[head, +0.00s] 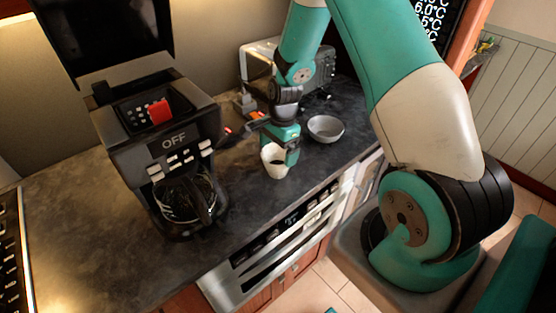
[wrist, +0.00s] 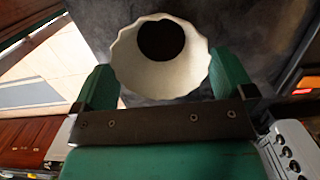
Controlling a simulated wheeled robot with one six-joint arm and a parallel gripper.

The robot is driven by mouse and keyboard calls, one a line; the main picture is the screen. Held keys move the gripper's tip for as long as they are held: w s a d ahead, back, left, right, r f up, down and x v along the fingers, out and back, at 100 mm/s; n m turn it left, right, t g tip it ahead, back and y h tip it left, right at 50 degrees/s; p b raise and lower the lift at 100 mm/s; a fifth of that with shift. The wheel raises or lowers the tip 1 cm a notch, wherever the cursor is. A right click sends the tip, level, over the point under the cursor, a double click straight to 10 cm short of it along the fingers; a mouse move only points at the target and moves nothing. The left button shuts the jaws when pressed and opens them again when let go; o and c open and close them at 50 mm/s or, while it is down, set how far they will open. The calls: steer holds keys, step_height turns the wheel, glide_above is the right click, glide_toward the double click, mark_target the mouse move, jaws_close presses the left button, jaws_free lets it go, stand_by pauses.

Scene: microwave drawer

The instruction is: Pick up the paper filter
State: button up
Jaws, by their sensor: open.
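The paper filter (head: 273,173) is a white, cup-shaped filter on the dark counter in the head view. In the wrist view the paper filter (wrist: 165,80) shows a wavy rim and a dark round patch inside. My gripper (head: 281,150) points down at the filter, with a green finger at its right side in the head view. In the wrist view my gripper (wrist: 165,88) is open, with one green finger on each side of the filter. I cannot tell whether either finger touches it.
A grey bowl (head: 326,128) sits right of the filter. A toaster-like appliance (head: 323,68) stands behind. The counter's front edge lies close by, above a built-in drawer appliance (head: 275,255).

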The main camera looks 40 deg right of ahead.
steer(key=c, duration=0.9)
steer(key=shift+c, duration=0.2)
